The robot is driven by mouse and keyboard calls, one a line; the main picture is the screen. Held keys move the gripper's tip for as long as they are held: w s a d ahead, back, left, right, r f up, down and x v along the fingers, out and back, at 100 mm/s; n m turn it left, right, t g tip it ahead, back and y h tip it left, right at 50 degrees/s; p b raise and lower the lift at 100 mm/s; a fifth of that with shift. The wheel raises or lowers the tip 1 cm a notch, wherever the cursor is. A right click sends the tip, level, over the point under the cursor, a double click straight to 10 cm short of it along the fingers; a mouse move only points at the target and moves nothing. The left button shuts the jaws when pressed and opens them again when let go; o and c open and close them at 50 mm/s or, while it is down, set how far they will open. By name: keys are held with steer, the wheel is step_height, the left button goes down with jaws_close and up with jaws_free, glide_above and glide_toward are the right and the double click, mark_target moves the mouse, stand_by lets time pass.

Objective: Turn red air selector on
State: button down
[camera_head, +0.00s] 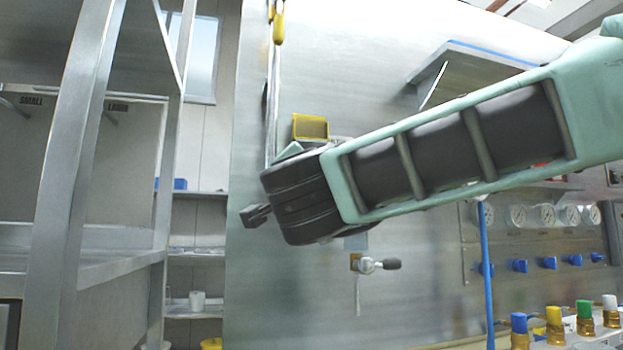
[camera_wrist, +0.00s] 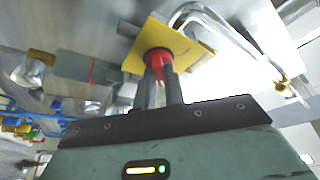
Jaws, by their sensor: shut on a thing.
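The red air selector (camera_wrist: 157,57) shows in the wrist view as a red knob on a yellow plate (camera_wrist: 182,49). My gripper (camera_wrist: 159,72) has its two dark fingers at the knob, shut on it, one finger on each side. The fingertips cover part of the knob, so its exact turn position is hard to tell. In the head view my arm reaches in from the right toward the steel panel (camera_head: 430,70). The red knob and the fingertips cannot be made out there.
A yellow-edged box (camera_head: 310,127) is on the panel just above my wrist in the head view. A valve with a black handle (camera_head: 378,264) sits below it. Blue knobs (camera_head: 519,266) and gauges line the right. A metal shelf frame (camera_head: 66,180) stands left.

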steer(key=c, duration=1.5)
jaws_free()
steer(key=v, duration=1.7)
steer(key=shift+s+d+b, duration=0.1)
steer(key=shift+s+b, duration=0.1)
steer(key=shift+b, duration=0.15)
